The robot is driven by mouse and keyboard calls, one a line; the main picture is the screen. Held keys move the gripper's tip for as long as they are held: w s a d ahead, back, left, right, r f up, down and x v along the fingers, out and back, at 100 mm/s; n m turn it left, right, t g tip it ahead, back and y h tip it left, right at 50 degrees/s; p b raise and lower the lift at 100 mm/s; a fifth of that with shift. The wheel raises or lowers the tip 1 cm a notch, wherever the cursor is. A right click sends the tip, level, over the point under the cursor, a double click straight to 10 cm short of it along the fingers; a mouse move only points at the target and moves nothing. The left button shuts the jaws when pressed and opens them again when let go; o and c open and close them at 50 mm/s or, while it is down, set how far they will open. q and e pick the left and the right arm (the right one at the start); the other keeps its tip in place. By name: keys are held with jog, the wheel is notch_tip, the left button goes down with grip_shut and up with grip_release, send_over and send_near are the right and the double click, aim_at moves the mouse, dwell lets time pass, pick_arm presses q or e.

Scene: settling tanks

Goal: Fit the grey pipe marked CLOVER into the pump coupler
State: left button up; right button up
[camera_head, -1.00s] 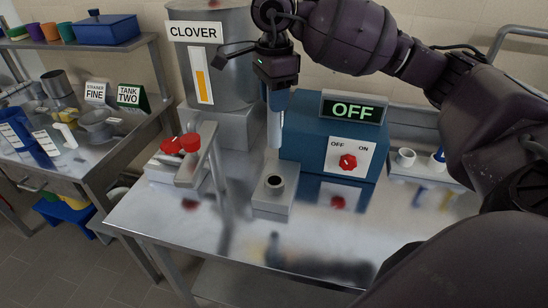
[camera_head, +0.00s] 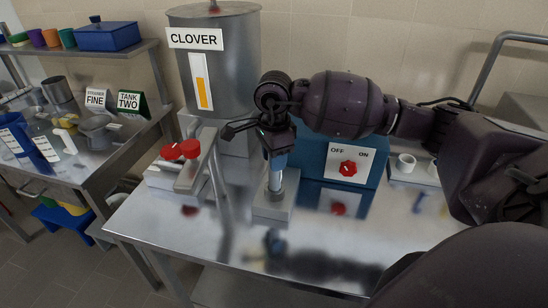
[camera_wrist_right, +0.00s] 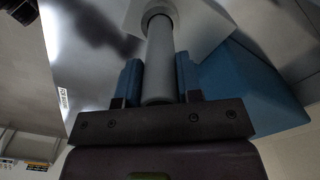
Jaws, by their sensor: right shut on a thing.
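The grey pipe (camera_head: 275,182) stands upright over the pump coupler (camera_head: 270,207), a pale block with a round socket on the steel table. My right gripper (camera_head: 277,163) is shut on the pipe with its blue fingers on either side. In the right wrist view the pipe (camera_wrist_right: 160,55) runs from between the fingers (camera_wrist_right: 159,80) to the coupler's ring (camera_wrist_right: 158,12). Its far end appears inside that ring; how deep it sits I cannot tell. The CLOVER label (camera_head: 194,39) is on the metal tank behind. My left gripper is not in view.
The blue pump box (camera_head: 308,163) with a red knob (camera_head: 347,168) stands right behind the coupler; my arm hides its display. A white cup-like fitting (camera_head: 406,163) is at right. The table's front is clear.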

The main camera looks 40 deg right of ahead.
jog(key=shift+f, duration=0.2)
jog(key=shift+f, duration=0.15)
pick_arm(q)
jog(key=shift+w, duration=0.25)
pick_arm(e)
jog(key=o, duration=1)
jog(key=shift+c, duration=0.2)
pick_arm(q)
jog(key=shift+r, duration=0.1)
pick_arm(e)
notch_tip(320, 180, up, 12)
jog(key=shift+f, duration=0.2)
jog(key=shift+r, duration=0.45)
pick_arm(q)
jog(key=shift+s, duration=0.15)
